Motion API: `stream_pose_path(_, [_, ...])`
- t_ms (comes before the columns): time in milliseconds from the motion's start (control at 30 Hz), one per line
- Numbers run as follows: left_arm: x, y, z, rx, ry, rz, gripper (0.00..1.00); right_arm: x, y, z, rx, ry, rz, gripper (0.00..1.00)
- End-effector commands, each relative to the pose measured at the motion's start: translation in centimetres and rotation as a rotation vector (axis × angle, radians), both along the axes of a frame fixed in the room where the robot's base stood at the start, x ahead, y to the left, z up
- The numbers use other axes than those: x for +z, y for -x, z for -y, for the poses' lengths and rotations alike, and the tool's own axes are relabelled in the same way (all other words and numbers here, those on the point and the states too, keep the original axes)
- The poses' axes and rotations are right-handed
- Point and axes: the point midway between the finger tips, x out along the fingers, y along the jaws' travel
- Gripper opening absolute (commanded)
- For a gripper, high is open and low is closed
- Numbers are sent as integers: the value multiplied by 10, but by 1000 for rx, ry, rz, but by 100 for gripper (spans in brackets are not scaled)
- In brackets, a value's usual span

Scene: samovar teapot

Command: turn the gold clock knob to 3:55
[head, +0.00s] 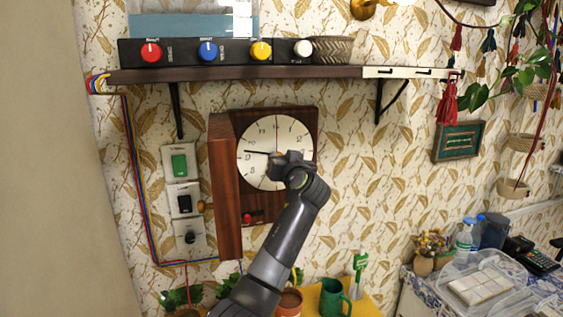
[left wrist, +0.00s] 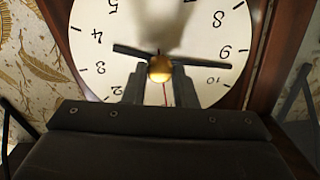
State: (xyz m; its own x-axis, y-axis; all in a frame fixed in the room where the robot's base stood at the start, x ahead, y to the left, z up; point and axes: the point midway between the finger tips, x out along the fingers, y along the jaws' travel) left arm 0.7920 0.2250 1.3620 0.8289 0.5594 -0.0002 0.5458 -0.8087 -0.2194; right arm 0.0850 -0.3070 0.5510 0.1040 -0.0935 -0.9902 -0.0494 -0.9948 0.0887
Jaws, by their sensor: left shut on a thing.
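The clock (head: 262,135) has a round cream face in a dark wooden case on the wall. My left gripper (head: 276,158) reaches up to the middle of the face. In the left wrist view, where the clock (left wrist: 92,55) appears upside down, my left gripper (left wrist: 159,82) is shut on the gold knob (left wrist: 159,67) at the centre. The short black hand (left wrist: 130,50) points between 3 and 4. The long black hand (left wrist: 205,64) points between 9 and 10. A thin red hand points towards 12, partly hidden by the gripper. My right gripper is not in view.
A dark shelf (head: 240,73) above the clock carries a box with red, blue, yellow and white knobs (head: 303,48). Wall switches (head: 180,165) sit left of the clock. A green mug (head: 332,298) and plants stand below.

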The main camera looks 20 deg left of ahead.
Motion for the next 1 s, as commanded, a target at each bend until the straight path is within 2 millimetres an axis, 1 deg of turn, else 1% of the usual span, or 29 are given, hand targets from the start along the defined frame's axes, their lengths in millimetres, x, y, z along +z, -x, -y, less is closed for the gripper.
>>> stream_pose_path(267, [0, 0, 1, 0, -214, -144, 2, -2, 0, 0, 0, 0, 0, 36])
stream_pose_path(600, [0, -1, 1, 0, -464, -313, 2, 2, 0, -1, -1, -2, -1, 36])
stream_pose_path(800, [0, -1, 1, 0, -575, -389, 2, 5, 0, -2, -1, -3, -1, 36])
stream_pose_path(1000, [-1, -1, 2, 0, -645, -435, 2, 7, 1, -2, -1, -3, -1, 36])
